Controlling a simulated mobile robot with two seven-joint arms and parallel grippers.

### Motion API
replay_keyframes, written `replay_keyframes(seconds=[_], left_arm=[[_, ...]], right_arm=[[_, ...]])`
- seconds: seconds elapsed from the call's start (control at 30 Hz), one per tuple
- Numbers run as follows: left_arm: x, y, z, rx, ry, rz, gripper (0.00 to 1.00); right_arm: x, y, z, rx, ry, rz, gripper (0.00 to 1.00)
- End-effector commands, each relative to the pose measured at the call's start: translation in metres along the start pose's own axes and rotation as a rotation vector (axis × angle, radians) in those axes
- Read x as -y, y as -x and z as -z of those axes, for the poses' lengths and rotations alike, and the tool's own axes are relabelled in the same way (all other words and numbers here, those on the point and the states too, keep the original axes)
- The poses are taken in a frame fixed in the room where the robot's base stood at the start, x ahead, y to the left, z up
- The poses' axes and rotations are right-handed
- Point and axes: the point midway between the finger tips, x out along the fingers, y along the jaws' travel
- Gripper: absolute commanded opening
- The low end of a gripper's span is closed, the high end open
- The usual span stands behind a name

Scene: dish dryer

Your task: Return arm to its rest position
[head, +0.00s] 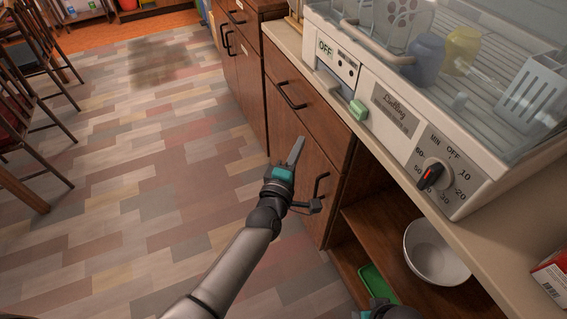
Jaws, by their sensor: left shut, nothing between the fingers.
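My left arm reaches up from the bottom of the head view. Its gripper (295,150) is shut and empty, with the fingers pointing up and slightly right. A dark piece of my right arm shows at the bottom edge; the right gripper's fingers are not visible.
The dish dryer (391,106) stands on the counter (450,236), with cups under its clear lid. A white bowl (433,252) and a green tray (377,287) are on the open shelves below. Chairs (32,75) stand at the left. The tiled floor (110,200) between is clear.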

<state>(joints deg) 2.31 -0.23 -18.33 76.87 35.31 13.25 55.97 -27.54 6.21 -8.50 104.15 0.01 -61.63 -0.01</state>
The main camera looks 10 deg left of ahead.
Motion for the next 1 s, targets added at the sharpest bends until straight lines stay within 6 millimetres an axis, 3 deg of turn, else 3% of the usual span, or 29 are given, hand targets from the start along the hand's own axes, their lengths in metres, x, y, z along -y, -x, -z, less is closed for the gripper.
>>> replay_keyframes(seconds=[0.2, 0.4, 0.8, 0.9, 1.0], left_arm=[[-0.001, 0.037, 0.002, 0.000, -0.003, 0.004, 0.00], [0.001, 0.056, 0.002, -0.001, -0.003, 0.003, 0.00], [0.002, 0.064, 0.002, -0.001, -0.006, 0.005, 0.00], [0.015, 0.068, 0.003, 0.008, -0.061, 0.046, 0.00], [0.052, 0.082, 0.008, 0.038, -0.210, 0.157, 0.00]], right_arm=[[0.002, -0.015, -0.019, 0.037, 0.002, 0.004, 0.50], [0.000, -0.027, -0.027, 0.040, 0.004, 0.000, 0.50], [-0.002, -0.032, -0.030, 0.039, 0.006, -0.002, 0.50], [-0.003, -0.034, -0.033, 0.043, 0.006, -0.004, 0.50], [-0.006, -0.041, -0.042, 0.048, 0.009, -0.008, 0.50]])
